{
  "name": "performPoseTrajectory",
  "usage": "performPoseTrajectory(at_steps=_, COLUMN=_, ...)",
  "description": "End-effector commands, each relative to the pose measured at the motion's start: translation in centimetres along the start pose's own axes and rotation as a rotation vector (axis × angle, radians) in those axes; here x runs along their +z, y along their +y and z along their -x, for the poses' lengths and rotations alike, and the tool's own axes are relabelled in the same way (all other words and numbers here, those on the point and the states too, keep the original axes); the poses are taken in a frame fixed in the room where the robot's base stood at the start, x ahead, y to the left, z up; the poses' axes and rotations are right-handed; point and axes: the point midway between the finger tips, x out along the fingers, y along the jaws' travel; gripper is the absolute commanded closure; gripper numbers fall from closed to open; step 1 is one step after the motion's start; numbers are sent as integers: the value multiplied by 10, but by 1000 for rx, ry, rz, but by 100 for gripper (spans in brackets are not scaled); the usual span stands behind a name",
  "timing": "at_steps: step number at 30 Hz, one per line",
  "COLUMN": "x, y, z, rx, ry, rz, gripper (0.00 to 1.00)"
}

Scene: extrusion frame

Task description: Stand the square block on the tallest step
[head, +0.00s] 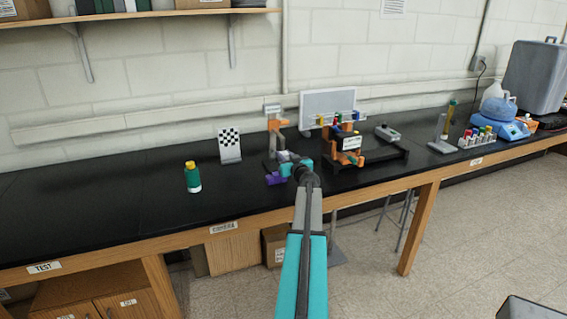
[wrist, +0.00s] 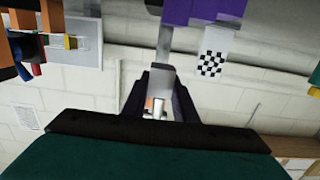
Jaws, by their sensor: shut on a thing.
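My gripper (wrist: 160,95) is shut on a small grey piece with square edges, which I take as the square block (wrist: 161,76); the fingers hide part of it. In the head view my gripper (head: 286,158) is above the bench, in front of an orange post, and the held block cannot be made out there. A purple piece (head: 273,179) is just below and left of my gripper; purple also shows at the top edge of the wrist view (wrist: 203,10). I cannot tell clearly which part is the tallest step.
An orange post with a label (head: 275,122) stands behind my gripper. A black and orange fixture (head: 350,155) is close on the right. A checkerboard stand (head: 229,146) and a green bottle (head: 193,178) are to the left. The bench's far left is clear.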

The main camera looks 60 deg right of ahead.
Motion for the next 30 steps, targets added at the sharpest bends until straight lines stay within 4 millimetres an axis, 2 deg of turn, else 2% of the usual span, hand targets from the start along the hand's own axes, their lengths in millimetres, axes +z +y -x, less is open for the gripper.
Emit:
performPoseTrajectory(at_steps=3, x=0, y=-1, z=-12, rx=0, ry=0, rz=0, gripper=99)
performPoseTrajectory(at_steps=9, x=27, y=-1, z=-11, rx=0, ry=-1, rz=-2, gripper=99)
performPoseTrajectory(at_steps=12, x=33, y=-1, z=-11, rx=0, ry=0, rz=0, gripper=99)
performPoseTrajectory(at_steps=30, x=41, y=0, z=-12, rx=1, ry=0, rz=0, gripper=99)
